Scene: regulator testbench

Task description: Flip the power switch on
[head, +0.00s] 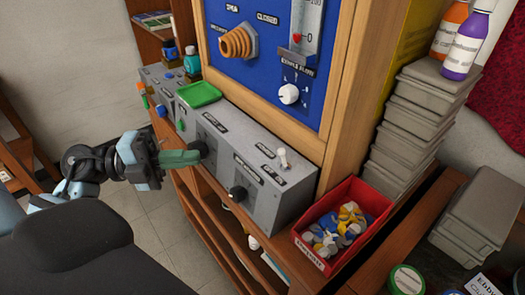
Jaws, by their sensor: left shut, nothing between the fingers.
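A long grey control box (262,165) stands on a wooden shelf below the blue panel. A small white toggle switch (284,157) stands up from its top face near the right end. The small labels beside it are too blurred to read, so I cannot tell which is the power switch or how it is set. My left gripper (190,158) comes in from the left with its greenish fingers shut and empty. My right gripper is not in view.
A green tray (199,94) rests behind on the left. A red bin (345,222) of coloured pieces stands right of the box. Grey stacked cases (415,118) stand further right. Open floor lies below my left arm.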

